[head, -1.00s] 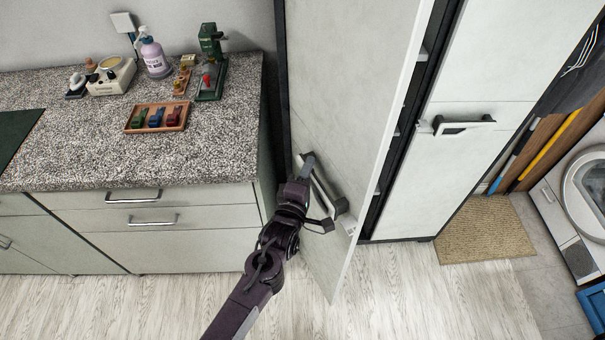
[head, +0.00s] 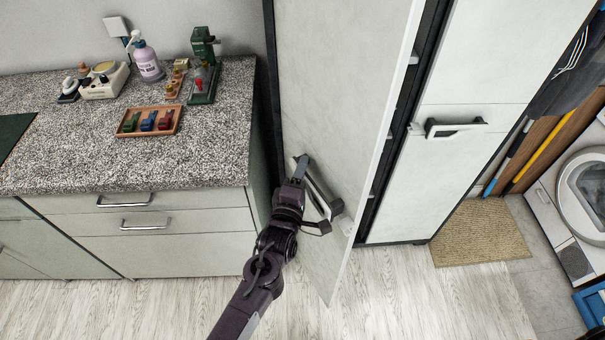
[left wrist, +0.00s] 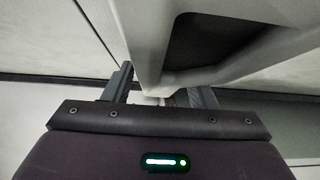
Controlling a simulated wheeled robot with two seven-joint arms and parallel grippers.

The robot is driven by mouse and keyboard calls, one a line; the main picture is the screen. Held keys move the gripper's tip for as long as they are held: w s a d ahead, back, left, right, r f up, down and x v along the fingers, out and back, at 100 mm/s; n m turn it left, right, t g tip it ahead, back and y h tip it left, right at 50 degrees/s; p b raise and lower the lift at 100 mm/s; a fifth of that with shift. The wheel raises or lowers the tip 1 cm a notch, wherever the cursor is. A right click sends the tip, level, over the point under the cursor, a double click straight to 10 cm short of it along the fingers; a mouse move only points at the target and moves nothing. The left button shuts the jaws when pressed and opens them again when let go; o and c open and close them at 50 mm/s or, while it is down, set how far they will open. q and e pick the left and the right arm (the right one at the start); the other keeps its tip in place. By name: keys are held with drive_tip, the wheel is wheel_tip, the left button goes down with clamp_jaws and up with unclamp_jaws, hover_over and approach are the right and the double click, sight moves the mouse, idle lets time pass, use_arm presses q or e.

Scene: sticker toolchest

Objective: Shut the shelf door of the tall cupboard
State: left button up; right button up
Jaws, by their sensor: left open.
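The tall cupboard's shelf door (head: 335,95) is a pale panel and stands open. Its dark inner frame and shelf edges show in the gap to its right. The door's handle (head: 322,194) is low on its face. My left gripper (head: 302,168) is at this handle, with its fingers open. In the left wrist view the grey handle (left wrist: 152,75) comes between and above the open fingers (left wrist: 162,95). I cannot tell whether the fingers touch it. My right gripper is not in view.
The cupboard's right door (head: 475,75), with its own handle (head: 455,127), is shut. A speckled counter (head: 200,165) with drawers stands left of the open door. A brown mat (head: 480,232) and a washing machine (head: 575,200) are at right. The front floor is clear.

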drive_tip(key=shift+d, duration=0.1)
use_arm(q)
drive_tip(key=shift+s+a+f, duration=0.1)
drive_tip(key=shift+s+a, duration=0.05)
drive_tip(key=shift+s, duration=0.1)
drive_tip(key=b+v, duration=0.1)
drive_tip(key=v, duration=0.6)
drive_tip(key=shift+b, duration=0.3)
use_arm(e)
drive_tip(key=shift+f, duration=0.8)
use_arm(q)
drive_tip(key=shift+s, duration=0.15)
